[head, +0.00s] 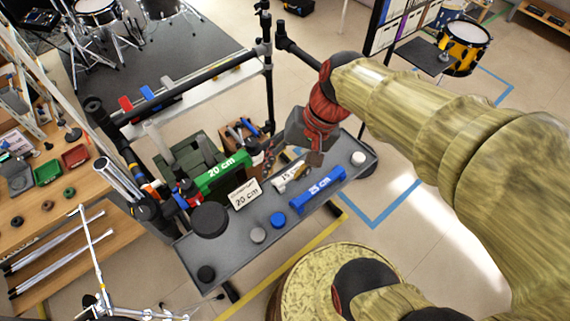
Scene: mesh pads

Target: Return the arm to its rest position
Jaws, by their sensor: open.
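My arm reaches in from the right side of the head view, and its red and dark wrist ends in my gripper (301,154). My gripper is open over the back right part of the grey tray table (230,264). A pale block marked 15 cm (288,178) lies just below it in the picture and is partly covered. I cannot tell whether they touch. I see nothing held. A blue block marked 25 cm (318,189) lies in front of the gripper. A green block marked 20 cm (222,173) is to the left, behind a white 20 cm card (244,194).
A large black disc (209,220) and several small round caps, including a blue one (277,219), sit on the tray table. A black pipe rack (268,80) stands close behind my gripper. A wooden bench (60,215) is at left. Open floor lies right of the table.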

